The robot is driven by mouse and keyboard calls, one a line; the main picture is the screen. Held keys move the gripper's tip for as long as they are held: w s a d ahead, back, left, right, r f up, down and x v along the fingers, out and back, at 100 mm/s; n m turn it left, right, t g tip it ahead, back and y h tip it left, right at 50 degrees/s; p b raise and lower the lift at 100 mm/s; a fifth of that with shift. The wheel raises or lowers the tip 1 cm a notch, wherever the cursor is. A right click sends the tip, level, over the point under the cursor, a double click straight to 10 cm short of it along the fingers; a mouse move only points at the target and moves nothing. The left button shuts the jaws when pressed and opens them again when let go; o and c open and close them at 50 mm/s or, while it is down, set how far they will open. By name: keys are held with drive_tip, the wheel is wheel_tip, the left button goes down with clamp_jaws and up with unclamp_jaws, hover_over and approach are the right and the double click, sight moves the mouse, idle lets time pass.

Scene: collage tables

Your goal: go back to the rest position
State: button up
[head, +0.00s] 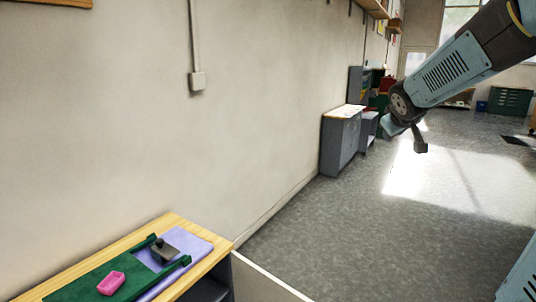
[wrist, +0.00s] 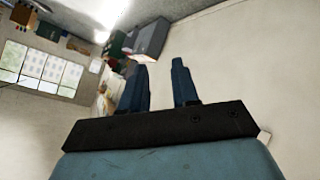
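My gripper (wrist: 160,66) shows in the wrist view with its two dark blue fingers spread apart. Nothing is between them; only the wall and distant furniture show behind. In the head view my arm reaches in from the upper right, and its gripper end (head: 405,130) is over open floor, well away from the table at the lower left. The fingers are too small there to make out clearly.
A grey cabinet (head: 341,142) stands along the wall. The floor (head: 330,230) between is clear.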

drive_tip(key=s+a+f+m+g+y, duration=0.1)
drive_tip(key=s+a, duration=0.3)
drive_tip(key=s, duration=0.5)
drive_tip(key=s+a+f+m+g+y, duration=0.1)
drive_tip(key=s+a+f+g, duration=0.1)
drive_tip(key=s, duration=0.8)
drive_tip(key=s+a+f+m+g+y, duration=0.1)
drive_tip(key=s+a+f, duration=0.2)
drive_tip(key=s, duration=0.6)
drive_tip(key=a, duration=0.2)
drive_tip(key=shift+s+a+m+g, duration=0.3)
